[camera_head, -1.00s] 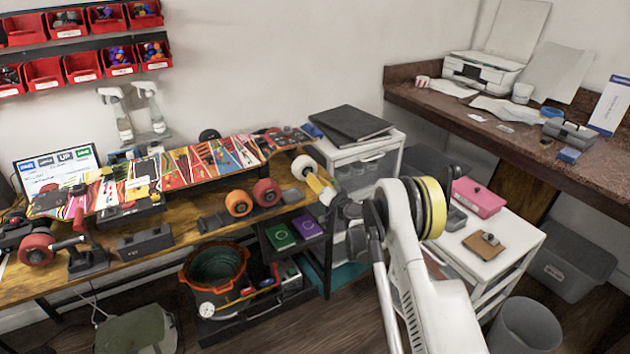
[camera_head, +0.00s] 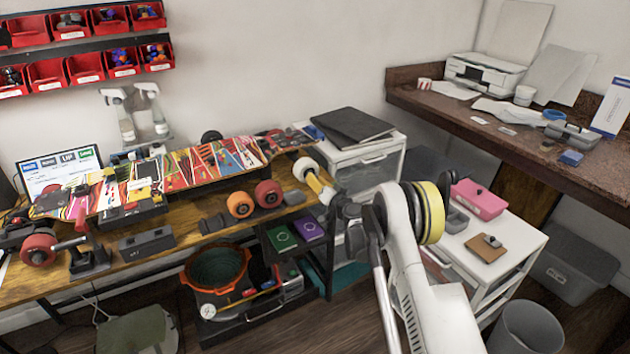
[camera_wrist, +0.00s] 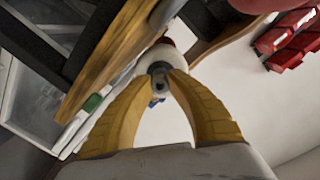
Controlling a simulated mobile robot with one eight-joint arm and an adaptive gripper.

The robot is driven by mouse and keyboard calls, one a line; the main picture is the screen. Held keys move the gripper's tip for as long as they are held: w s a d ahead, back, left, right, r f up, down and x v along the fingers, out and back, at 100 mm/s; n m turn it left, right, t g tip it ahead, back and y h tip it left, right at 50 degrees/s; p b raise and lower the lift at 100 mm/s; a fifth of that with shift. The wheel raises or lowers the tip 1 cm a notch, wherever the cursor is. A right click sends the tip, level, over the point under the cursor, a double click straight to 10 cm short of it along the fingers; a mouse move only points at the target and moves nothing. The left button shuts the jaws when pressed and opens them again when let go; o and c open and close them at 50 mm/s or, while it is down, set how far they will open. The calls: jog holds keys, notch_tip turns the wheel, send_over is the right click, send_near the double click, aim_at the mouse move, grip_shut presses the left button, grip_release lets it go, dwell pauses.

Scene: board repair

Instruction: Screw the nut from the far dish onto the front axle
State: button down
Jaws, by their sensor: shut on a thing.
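My gripper (camera_head: 319,186) has yellow fingers and is at the right end of the workbench, right up against a white wheel (camera_head: 303,167). In the wrist view, my gripper (camera_wrist: 159,78) is shut on a small grey nut (camera_wrist: 160,70) at its fingertips. The white wheel (camera_wrist: 150,60) is straight behind the nut. The front axle is hidden behind the nut and fingers, so I cannot tell whether the nut is on its thread. A patterned skateboard deck (camera_head: 205,163) lies along the bench. I cannot pick out the far dish with certainty.
The wooden bench (camera_head: 185,235) carries an orange wheel (camera_head: 239,204), a red wheel (camera_head: 268,193) and a dark grey box (camera_head: 147,243). A white drawer unit (camera_head: 365,172) stands behind my arm. An orange-rimmed bucket (camera_head: 217,270) is below the bench.

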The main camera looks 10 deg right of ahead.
jog(key=shift+w, duration=0.15)
jog(key=shift+w+a, duration=0.2)
jog(key=shift+w, duration=0.2)
jog(key=shift+w+a, duration=0.1)
jog(key=shift+w, duration=0.25)
dwell(2.0)
jog(key=m, duration=0.5)
jog(key=shift+y, duration=0.3)
jog(key=shift+m, duration=0.4)
